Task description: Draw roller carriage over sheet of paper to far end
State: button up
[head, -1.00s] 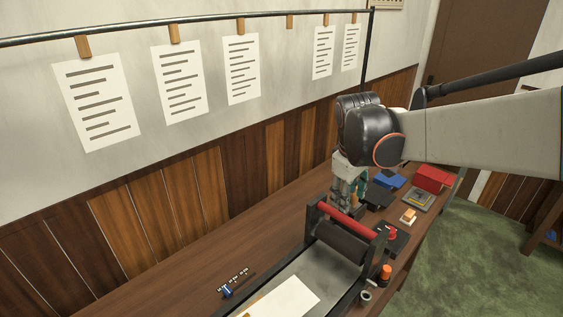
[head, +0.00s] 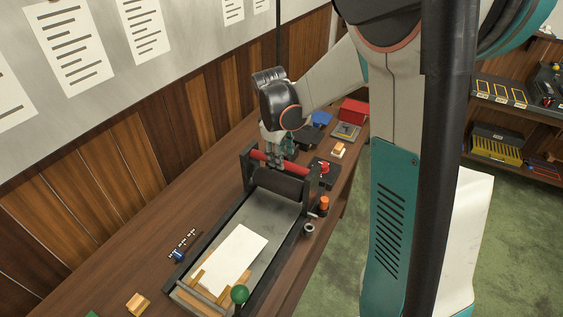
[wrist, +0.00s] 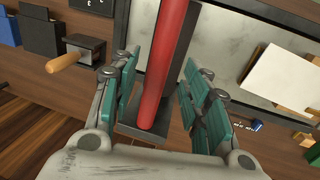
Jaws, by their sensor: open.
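The roller carriage has a red handle bar (head: 290,163), a dark roller (head: 279,183) and black end brackets. It stands over the back part of a grey press bed (head: 262,213). The white sheet of paper (head: 231,257) lies flat on the front part of the bed, apart from the roller. My gripper (head: 276,159) is down at the handle bar. In the wrist view my gripper (wrist: 160,75) is open, its teal-padded fingers on either side of the red bar (wrist: 168,60). I cannot tell whether either finger touches it.
Wooden strips (head: 201,289) and a green knob (head: 239,294) are at the bed's front end. An orange-capped bottle (head: 324,204) stands right of the bed. A red box (head: 353,110) and blue item (head: 321,118) lie behind. The table left of the bed is mostly clear.

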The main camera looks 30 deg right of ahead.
jog(key=shift+w+d+f, duration=0.1)
jog(key=shift+d+f, duration=0.05)
jog(key=shift+f, duration=0.7)
jog(key=shift+w+d+f, duration=0.1)
jog(key=shift+d+f, duration=0.05)
jog(key=shift+f, duration=0.65)
grip_shut()
jog(key=shift+a, duration=0.1)
